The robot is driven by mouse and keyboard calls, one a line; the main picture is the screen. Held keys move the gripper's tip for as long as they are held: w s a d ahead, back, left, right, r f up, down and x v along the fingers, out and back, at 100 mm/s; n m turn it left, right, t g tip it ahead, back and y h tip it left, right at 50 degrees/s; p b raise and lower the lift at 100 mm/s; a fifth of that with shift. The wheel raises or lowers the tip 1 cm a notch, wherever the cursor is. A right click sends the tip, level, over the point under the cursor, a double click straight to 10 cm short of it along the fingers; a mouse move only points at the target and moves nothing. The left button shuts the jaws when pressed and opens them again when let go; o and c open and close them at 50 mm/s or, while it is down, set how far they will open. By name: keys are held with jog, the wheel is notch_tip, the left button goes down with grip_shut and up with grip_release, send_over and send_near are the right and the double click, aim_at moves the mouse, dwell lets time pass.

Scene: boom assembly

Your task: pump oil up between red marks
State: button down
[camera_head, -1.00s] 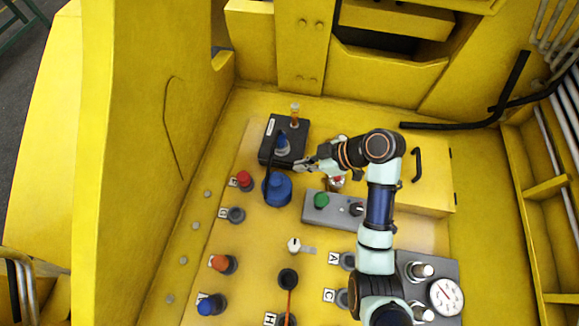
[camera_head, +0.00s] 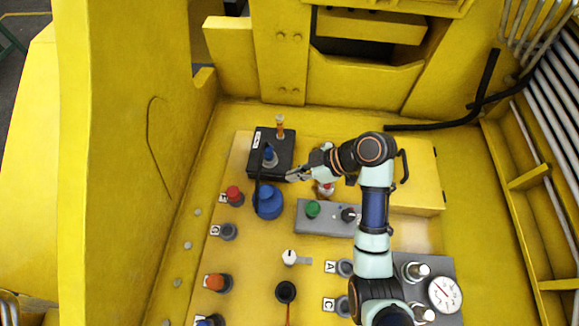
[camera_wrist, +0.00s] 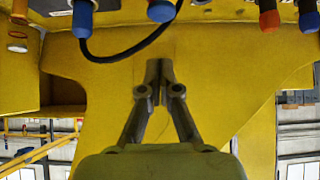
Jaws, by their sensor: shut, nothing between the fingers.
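A black box (camera_head: 285,146) stands at the back left of the sloped yellow panel. A small upright tube with an amber-orange part (camera_head: 280,129) rises from its back; the oil level and red marks are too small to read. A blue-topped grey fitting (camera_head: 268,155) stands on the box; it shows upside down in the wrist view (camera_wrist: 82,18). A thin black hose (camera_wrist: 125,52) links it to a blue container (camera_head: 268,203) in front of the box. My gripper (camera_head: 291,177) is shut and empty, beside the box's front right corner, apart from the blue fitting.
A grey box with a green button (camera_head: 312,209) and black knob lies below my wrist. A red knob (camera_head: 233,194), an orange knob (camera_head: 217,282) and a white knob (camera_head: 289,257) stand nearby. A gauge (camera_head: 445,294) sits at lower right. A tall yellow wall (camera_head: 140,160) bounds the left.

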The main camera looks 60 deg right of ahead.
jog(key=r, duration=0.2)
jog(key=shift+w+r+b, duration=0.2)
jog(key=shift+r+b, duration=0.1)
jog(key=shift+b, duration=0.1)
send_over(261, 188)
jog(key=s+d, duration=0.1)
jog(key=s, duration=0.2)
jog(key=f, duration=0.7)
jog(key=shift+w, duration=0.25)
notch_tip(261, 188, down, 3)
jog(key=shift+r, duration=0.1)
jog(key=shift+f, duration=0.65)
